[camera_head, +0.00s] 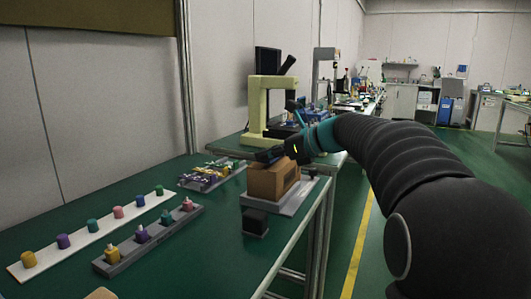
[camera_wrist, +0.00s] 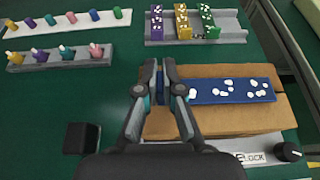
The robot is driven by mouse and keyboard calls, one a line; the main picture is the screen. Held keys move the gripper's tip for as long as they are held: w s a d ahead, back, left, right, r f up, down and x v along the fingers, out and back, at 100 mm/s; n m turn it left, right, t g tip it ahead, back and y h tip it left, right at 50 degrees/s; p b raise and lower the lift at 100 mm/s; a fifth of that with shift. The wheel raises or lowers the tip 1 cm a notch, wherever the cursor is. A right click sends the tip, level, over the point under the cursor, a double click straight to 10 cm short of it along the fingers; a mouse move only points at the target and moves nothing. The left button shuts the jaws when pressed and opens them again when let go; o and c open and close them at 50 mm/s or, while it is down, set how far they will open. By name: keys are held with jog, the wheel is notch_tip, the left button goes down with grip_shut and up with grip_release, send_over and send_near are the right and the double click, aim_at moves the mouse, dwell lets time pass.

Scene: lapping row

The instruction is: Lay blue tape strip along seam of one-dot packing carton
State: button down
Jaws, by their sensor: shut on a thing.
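The brown packing carton (camera_head: 267,183) sits on a grey fixture near the table's right edge; it also fills the middle of the wrist view (camera_wrist: 215,121). No dot mark on it can be made out. The blue tape strip (camera_wrist: 232,91), with white blotches, lies along or just above the carton's top, running right from my fingers. Whether it touches the top is unclear. My gripper (camera_wrist: 163,72) is over the carton's left part, shut on the strip's left portion, which the fingers partly hide. In the head view my gripper (camera_head: 268,154) is at the carton's top.
A grey tray (camera_wrist: 232,28) holds purple, yellow and green strips behind the carton. A grey rack (camera_wrist: 60,60) and a white rail (camera_wrist: 40,31) with coloured pieces stand left. A black block (camera_wrist: 81,138) and a black knob (camera_wrist: 288,151) flank the carton.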

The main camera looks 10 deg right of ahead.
jog(key=shift+f, duration=0.25)
jog(key=c, duration=1.2)
grip_release()
jog(key=shift+c, duration=0.2)
jog(key=v, duration=1.2)
